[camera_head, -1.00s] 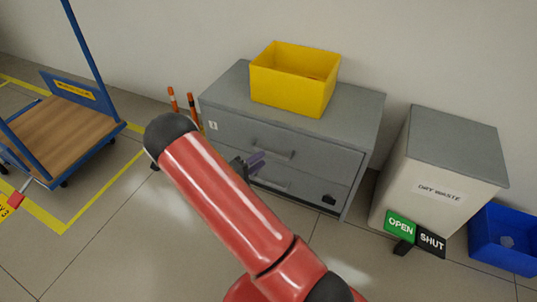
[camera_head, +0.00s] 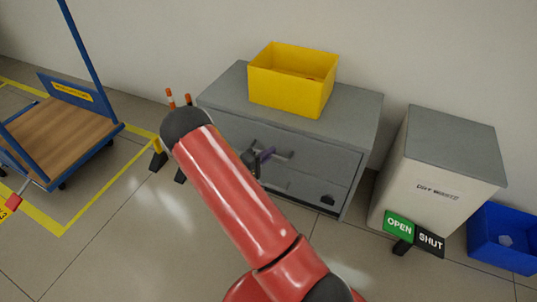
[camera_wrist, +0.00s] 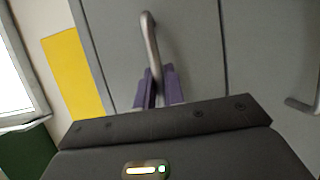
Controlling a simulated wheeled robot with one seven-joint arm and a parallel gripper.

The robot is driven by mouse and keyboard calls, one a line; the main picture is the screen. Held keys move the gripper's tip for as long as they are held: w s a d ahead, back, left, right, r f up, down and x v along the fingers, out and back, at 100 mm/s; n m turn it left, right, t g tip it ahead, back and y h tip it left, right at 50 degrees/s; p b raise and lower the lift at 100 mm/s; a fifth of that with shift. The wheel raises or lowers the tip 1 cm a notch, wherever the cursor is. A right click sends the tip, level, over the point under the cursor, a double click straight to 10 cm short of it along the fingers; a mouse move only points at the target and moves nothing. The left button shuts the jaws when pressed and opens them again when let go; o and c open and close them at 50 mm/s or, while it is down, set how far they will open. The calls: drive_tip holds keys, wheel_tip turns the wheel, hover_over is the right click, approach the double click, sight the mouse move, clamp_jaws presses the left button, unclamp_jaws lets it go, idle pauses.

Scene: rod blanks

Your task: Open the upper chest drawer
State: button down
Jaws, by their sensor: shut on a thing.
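The grey chest (camera_head: 345,118) stands against the wall with two drawers. The upper drawer (camera_head: 325,160) looks flush with the chest front. Its metal bar handle (camera_head: 284,154) also shows in the wrist view (camera_wrist: 149,38). My gripper (camera_head: 265,154) is at this handle, and its purple fingers (camera_wrist: 160,84) are shut on the near end of the bar. My red arm hides the left part of the chest front. The lower drawer's handle shows at the right edge of the wrist view (camera_wrist: 302,106).
A yellow open box (camera_head: 290,97) stands on the chest. To the right are a dry waste bin (camera_head: 430,180), an OPEN/SHUT sign (camera_head: 413,233) and a blue bin (camera_head: 505,248). A platform trolley (camera_head: 55,140) stands at left. Floor in front is clear.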

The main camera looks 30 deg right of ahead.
drive_tip(key=s+a+b, duration=0.3)
drive_tip(key=s+a, duration=1)
drive_tip(key=a, duration=0.4)
drive_tip(key=shift+s, duration=0.3)
drive_tip(key=shift+a, duration=0.1)
drive_tip(key=c, duration=1.5)
unclamp_jaws()
drive_tip(key=v, duration=0.7)
drive_tip(key=shift+a, duration=0.4)
